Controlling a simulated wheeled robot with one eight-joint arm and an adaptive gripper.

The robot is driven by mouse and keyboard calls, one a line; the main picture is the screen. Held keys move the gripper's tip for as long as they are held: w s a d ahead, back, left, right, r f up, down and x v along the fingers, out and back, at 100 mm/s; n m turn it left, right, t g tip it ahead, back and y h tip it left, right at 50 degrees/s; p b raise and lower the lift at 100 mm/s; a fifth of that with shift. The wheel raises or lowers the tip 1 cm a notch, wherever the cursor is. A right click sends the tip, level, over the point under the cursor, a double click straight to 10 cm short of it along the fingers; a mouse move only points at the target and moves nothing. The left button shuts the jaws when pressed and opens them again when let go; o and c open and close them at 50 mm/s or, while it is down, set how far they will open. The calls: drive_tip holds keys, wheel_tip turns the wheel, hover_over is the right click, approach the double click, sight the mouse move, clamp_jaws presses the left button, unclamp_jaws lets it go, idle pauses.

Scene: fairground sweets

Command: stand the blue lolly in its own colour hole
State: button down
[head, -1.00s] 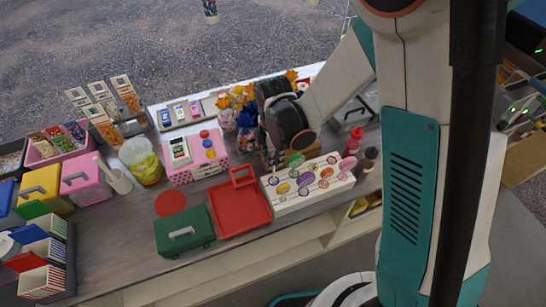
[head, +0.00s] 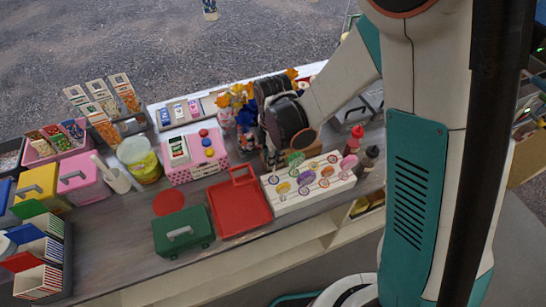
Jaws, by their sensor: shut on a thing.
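The lolly stand (head: 318,202) is a white block on the counter, with several round lollies upright in it. Among them I see a green lolly (head: 295,159) at the back left and a purple lolly (head: 305,179) near the middle. I cannot pick out the blue lolly or its hole's colour for certain at this size. My gripper (head: 272,158) points down just behind the stand's back left corner, under my black wrist. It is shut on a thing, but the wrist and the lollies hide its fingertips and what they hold.
A red tray (head: 240,222) lies left of the stand and a green box (head: 182,238) beyond it. A red bottle (head: 354,138) and a dark bottle (head: 370,157) stand close on the right. A pink box (head: 190,173) and pinwheels (head: 238,104) are left of my wrist.

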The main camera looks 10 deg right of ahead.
drive_tip(key=shift+f+b, duration=0.65)
drive_tip(key=shift+b, duration=0.1)
drive_tip(key=shift+f+b, duration=0.65)
drive_tip(key=shift+b, duration=0.05)
drive_tip(key=shift+f+b, duration=1.1)
drive_tip(key=shift+f, duration=0.1)
drive_tip(key=c, duration=1.5)
unclamp_jaws()
drive_tip(key=shift+c, duration=0.2)
